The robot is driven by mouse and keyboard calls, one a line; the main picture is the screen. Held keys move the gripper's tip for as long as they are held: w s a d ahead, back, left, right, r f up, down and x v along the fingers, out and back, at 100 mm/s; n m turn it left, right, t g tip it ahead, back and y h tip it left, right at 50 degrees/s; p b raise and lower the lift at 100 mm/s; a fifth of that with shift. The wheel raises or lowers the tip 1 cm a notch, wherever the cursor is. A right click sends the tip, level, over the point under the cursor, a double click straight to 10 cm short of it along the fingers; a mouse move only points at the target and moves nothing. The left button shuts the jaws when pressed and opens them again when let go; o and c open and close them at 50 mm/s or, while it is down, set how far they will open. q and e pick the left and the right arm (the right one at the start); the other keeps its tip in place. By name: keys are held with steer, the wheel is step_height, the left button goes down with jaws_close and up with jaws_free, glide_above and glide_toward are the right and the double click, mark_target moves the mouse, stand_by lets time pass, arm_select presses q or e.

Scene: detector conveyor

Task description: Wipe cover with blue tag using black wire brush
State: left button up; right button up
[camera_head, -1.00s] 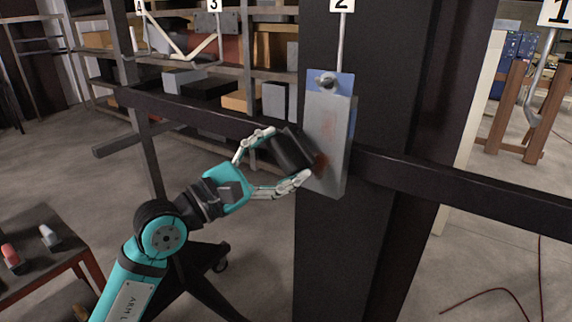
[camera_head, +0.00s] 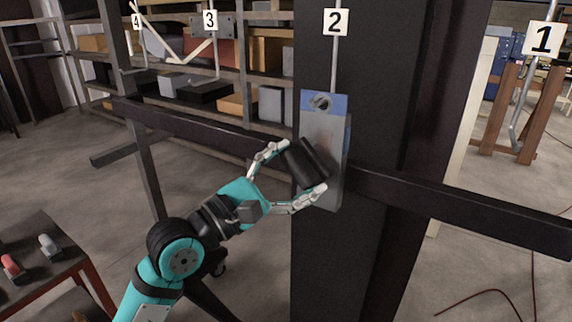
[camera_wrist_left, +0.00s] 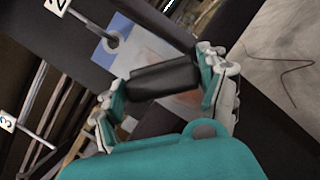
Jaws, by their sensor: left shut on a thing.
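The cover with the blue tag (camera_head: 335,128) is a grey plate hanging from a rod below the number 2 label, in front of a dark column. Its blue top (camera_head: 322,102) has a round hook through it. It also shows in the left wrist view (camera_wrist_left: 113,50), with a faint reddish stain. My left gripper (camera_head: 306,170) is shut on the black brush (camera_head: 305,162), gripping it by its two ends. The brush lies against or just in front of the plate's middle and hides part of it; contact is not certain. The brush fills the fingers in the left wrist view (camera_wrist_left: 163,80). My right gripper is not in view.
A dark horizontal beam (camera_head: 450,205) crosses behind the plate. Labels 1 (camera_head: 541,40), 3 (camera_head: 210,20) and 4 mark other hanging stations. A small table (camera_head: 40,262) at lower left bears a red-topped and a grey-topped object.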

mark_target(310, 179)
arm_select(q)
steer(key=shift+s+d+r+p, duration=0.1)
steer(key=shift+s+d+p, duration=0.25)
steer(key=shift+d, duration=0.15)
steer(key=shift+s+d+p, duration=0.4)
steer(key=shift+s+d, duration=0.45)
steer(key=shift+d, duration=0.15)
steer(key=shift+w+r+p, duration=0.2)
steer(key=shift+r+p, duration=0.55)
steer(key=shift+r, duration=0.2)
steer(key=shift+w+a+f+b, duration=0.2)
steer(key=shift+w+a+b, duration=0.05)
steer(key=shift+b, duration=0.15)
steer(key=shift+w+a+b, duration=0.75)
steer(key=shift+w+a, duration=0.2)
steer(key=shift+a, duration=0.3)
steer(key=shift+w+a+f+b, duration=0.1)
steer(key=shift+w+a+b, duration=0.3)
steer(key=shift+a+b, duration=0.15)
steer(key=shift+w+a+b, duration=0.65)
steer(key=shift+w+a, duration=0.1)
steer(key=shift+a, duration=0.15)
